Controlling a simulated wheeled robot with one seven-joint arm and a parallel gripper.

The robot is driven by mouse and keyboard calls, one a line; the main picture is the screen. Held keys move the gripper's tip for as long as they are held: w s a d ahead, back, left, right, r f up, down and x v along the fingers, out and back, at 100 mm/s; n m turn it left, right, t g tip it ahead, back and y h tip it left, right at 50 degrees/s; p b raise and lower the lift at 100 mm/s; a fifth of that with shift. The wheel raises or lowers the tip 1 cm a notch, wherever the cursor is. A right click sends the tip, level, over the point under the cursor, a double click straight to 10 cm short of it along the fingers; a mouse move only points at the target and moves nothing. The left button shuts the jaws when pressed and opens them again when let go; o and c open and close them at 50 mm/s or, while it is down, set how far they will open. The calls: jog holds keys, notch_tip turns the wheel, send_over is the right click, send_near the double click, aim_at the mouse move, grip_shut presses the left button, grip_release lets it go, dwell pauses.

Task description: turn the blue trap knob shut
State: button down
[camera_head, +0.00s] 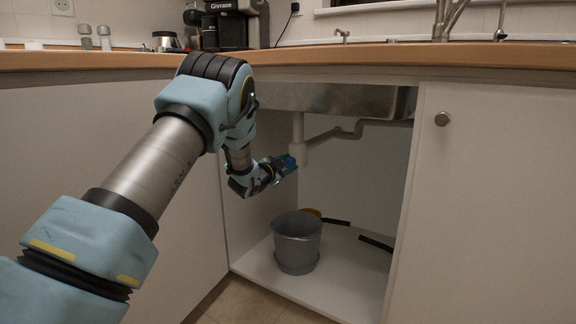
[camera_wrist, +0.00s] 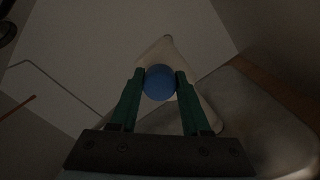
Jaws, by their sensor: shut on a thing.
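The blue trap knob (camera_wrist: 160,82) is round and sits between the two green fingers of my gripper (camera_wrist: 158,84) in the wrist view. My gripper is shut on it, one finger on each side. In the head view my gripper (camera_head: 287,164) reaches into the open sink cabinet, and a bit of the blue knob (camera_head: 290,162) shows at its tip. The knob is at the white trap (camera_head: 299,150) under the steel sink. The head view hides most of the knob behind the fingers, and I cannot tell its turn angle.
A grey bucket (camera_head: 297,243) stands on the cabinet floor below my gripper. Drain pipe (camera_head: 350,129) runs right under the sink (camera_head: 340,98). A white cabinet door (camera_head: 480,210) borders the opening.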

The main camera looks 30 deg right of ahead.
jog(key=shift+c, duration=1.8)
grip_release()
jog(key=shift+a, duration=0.1)
jog(key=p+v, duration=0.2)
jog(key=v, duration=0.8)
jog(key=shift+s+a+p, duration=0.25)
jog(key=shift+a+p, duration=0.05)
jog(key=shift+f, duration=0.1)
